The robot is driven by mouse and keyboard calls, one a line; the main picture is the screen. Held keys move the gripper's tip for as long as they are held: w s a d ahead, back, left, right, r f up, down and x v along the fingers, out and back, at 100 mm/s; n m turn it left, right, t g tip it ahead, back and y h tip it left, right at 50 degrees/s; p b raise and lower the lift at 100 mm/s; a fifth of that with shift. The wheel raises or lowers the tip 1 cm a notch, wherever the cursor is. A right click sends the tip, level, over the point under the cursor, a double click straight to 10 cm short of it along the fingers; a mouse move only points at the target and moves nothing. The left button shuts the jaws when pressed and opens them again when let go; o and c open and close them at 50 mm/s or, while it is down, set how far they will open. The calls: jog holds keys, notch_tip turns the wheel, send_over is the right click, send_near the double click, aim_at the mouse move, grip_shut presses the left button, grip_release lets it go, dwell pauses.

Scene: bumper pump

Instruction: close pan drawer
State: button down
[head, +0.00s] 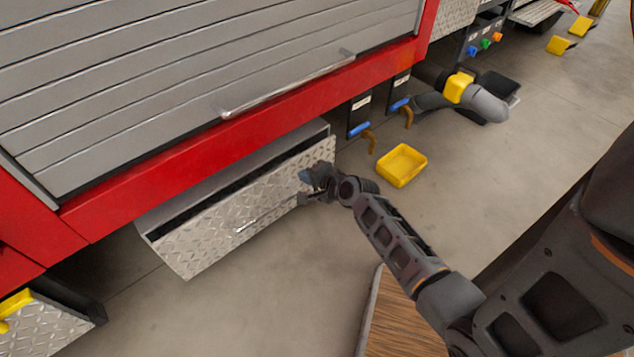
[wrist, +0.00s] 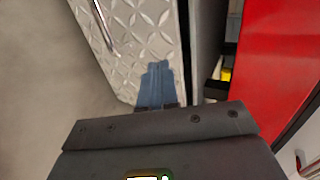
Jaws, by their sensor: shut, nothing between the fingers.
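The pan drawer (head: 220,220) is a long diamond-plate metal drawer under the red fire truck body. It stands pulled out, with a dark gap showing along its top behind the front panel. A thin bar handle (head: 265,214) runs along its front. My gripper (head: 305,186) is at the right end of the drawer front. In the wrist view, the blue fingertips (wrist: 157,85) are together with nothing between them, against or very close to the diamond-plate face (wrist: 140,35). I cannot tell if they touch it. The drawer's inside is mostly hidden.
A yellow tray (head: 402,165) lies on the floor right of the drawer. A wood-topped surface (head: 395,320) is at the bottom. Floor before the drawer is clear.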

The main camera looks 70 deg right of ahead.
aim_at(289, 165)
jog(key=w, duration=0.1)
jog(key=w+d, duration=0.2)
jog(key=shift+w+d+f+b, duration=0.15)
jog(key=shift+w+f+b, duration=0.2)
jog(key=shift+w+b, duration=0.05)
jog(key=shift+w+d, duration=0.15)
jog(key=shift+w, duration=0.05)
jog(key=shift+w+r, duration=0.1)
jog(key=shift+w+d, duration=0.65)
jog(key=shift+w, duration=0.35)
